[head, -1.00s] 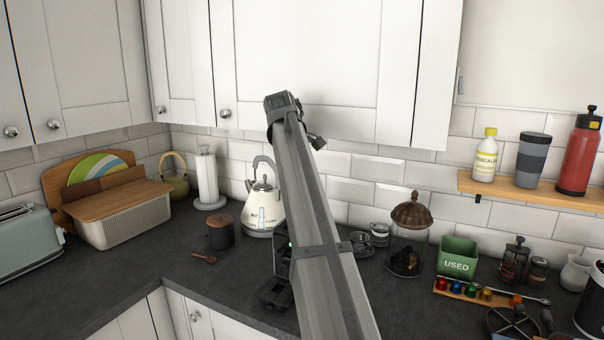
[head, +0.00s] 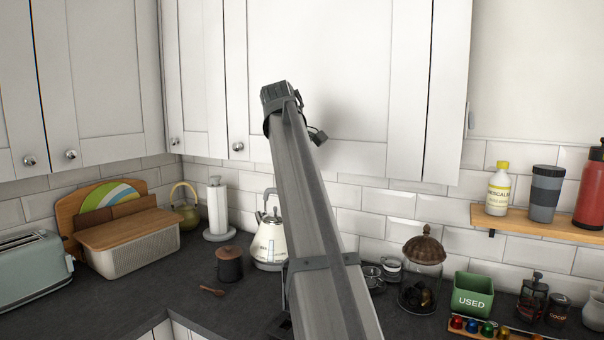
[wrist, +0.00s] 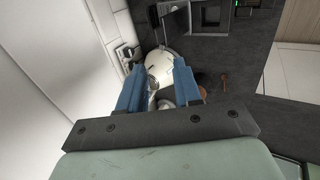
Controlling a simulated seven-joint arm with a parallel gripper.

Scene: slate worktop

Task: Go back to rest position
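My gripper (wrist: 159,65) shows in the wrist view as two blue fingers set apart, with nothing held between them. It is open and points down over the worktop. The cream kettle (wrist: 160,66) shows well below, in the gap between the fingers. In the head view my arm rises in front of the wall cabinets, and my gripper is hidden there. The kettle also shows in the head view (head: 269,243), just left of my arm and partly covered by it.
The wall cabinets (head: 300,70) are close behind my raised arm. A shelf (head: 540,226) with bottles is at the right. A glass jar (head: 421,280), a green USED bin (head: 473,295), a brown canister (head: 230,264) and a bread bin (head: 130,250) stand on the worktop (head: 170,300).

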